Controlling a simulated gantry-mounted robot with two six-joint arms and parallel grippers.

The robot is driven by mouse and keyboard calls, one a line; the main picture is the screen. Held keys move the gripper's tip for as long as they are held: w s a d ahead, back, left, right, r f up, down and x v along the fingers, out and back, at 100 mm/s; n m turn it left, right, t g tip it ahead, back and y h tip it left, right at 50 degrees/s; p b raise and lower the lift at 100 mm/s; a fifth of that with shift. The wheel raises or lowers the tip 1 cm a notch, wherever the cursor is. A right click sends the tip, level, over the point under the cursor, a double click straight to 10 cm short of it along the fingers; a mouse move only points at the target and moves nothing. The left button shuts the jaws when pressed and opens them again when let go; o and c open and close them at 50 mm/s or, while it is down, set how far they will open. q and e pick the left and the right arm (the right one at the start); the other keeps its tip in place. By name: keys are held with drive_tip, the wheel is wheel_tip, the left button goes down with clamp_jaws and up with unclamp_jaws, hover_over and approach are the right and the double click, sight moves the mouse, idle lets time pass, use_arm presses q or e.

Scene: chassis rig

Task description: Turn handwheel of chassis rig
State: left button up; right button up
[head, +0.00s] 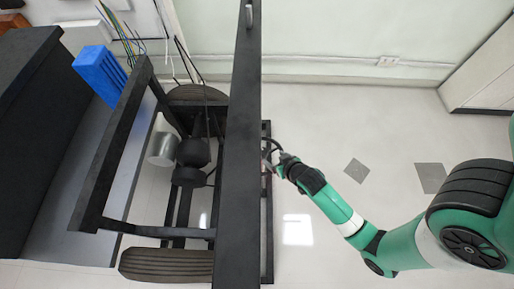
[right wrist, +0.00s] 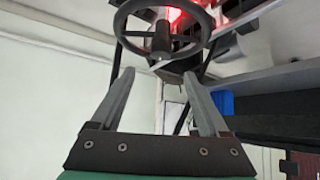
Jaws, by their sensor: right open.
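The handwheel (right wrist: 161,34) is a dark ring with spokes and a central hub, at the top of the right wrist view. In the head view only a small dark curve of it (head: 273,145) shows beside the rig's long black beam. My right gripper (head: 275,160) reaches in from the right, close to that curve. In the right wrist view its two grey fingers (right wrist: 159,76) are spread apart and empty, with the tips just short of the wheel's lower rim. Contact cannot be told. My left gripper is not in view.
The chassis rig (head: 243,200) is a black frame with wheels, and its long beam hides part of the area near my gripper. A blue crate (head: 100,72) and a dark bench (head: 25,130) stand at the left. The floor to the right is clear.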

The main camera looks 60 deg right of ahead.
sight(263, 151)
drive_tip(key=b+x, duration=0.6)
drive_tip(key=x, duration=0.5)
drive_tip(key=shift+w+d, duration=0.1)
drive_tip(key=shift+w, duration=0.15)
clamp_jaws()
idle(0.8)
